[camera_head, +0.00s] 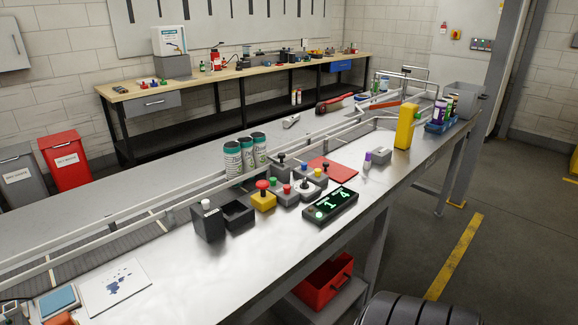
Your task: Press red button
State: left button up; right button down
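A red mushroom-shaped button (263,185) sits on top of a yellow box (263,202) on the metal workbench. A smaller red button (287,188) is on a grey control box (285,198) just right of it. More grey boxes stand close behind, one with a blue button (303,167) and others with black knobs or levers (303,182). A dark display (330,204) with glowing green digits lies to the right. Neither of my grippers is in view.
Three cans (246,153) stand behind the buttons beside a railed conveyor (110,225). A black box (208,220) and an open dark box (239,215) stand left of the yellow box. A yellow post (405,127) stands to the right. The bench front is mostly clear.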

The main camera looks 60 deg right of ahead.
aim_at(287, 189)
jog(key=k+l, duration=0.1)
jog(key=l, duration=0.35)
jog(key=k+l, duration=0.1)
jog(key=l, duration=0.75)
jog(key=k+l, duration=0.15)
jog(key=l, duration=0.25)
